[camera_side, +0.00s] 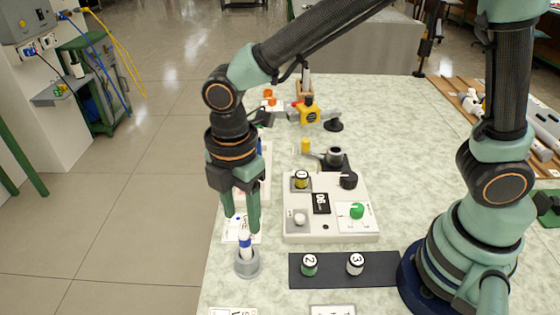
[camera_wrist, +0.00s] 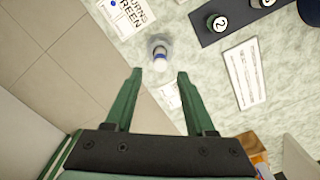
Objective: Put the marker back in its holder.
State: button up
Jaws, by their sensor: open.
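The marker (camera_side: 245,243), white with a blue band, stands upright in its round grey holder (camera_side: 247,268) near the table's left edge in the side view. In the wrist view the marker (camera_wrist: 160,54) and holder (camera_wrist: 152,44) show just beyond my fingertips, roughly centred between them. My gripper (camera_side: 241,224) is open and empty, pointing down, its fingertips just above the marker's top. In the wrist view my gripper (camera_wrist: 159,74) has its two green fingers spread apart with nothing between them. The marker's lower part is hidden inside the holder.
A white panel (camera_side: 330,230) with knobs and a display stands right of the holder. A dark strip (camera_side: 333,270) holding caps numbered 2 and 3 lies in front. A printed card (camera_side: 232,236) lies behind the holder. The table's left edge is close by.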

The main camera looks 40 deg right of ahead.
notch_tip(320, 180, up, 4)
jog(key=shift+r, duration=0.1)
jog(key=s+d+r+m+t, duration=0.1)
jog(key=d+r+m+t, duration=0.1)
jog(key=d+m, duration=0.8)
jog(key=s+d+r+m+t, duration=0.1)
jog(key=d+r+m+t, duration=0.2)
jog(key=d+m, duration=0.6)
jog(key=d+r, duration=0.2)
jog(key=d, duration=0.1)
jog(key=shift+d+r+m+t, duration=0.2)
jog(key=shift+d+m+t, duration=0.1)
jog(key=shift+d+m, duration=0.1)
jog(key=shift+a, duration=0.1)
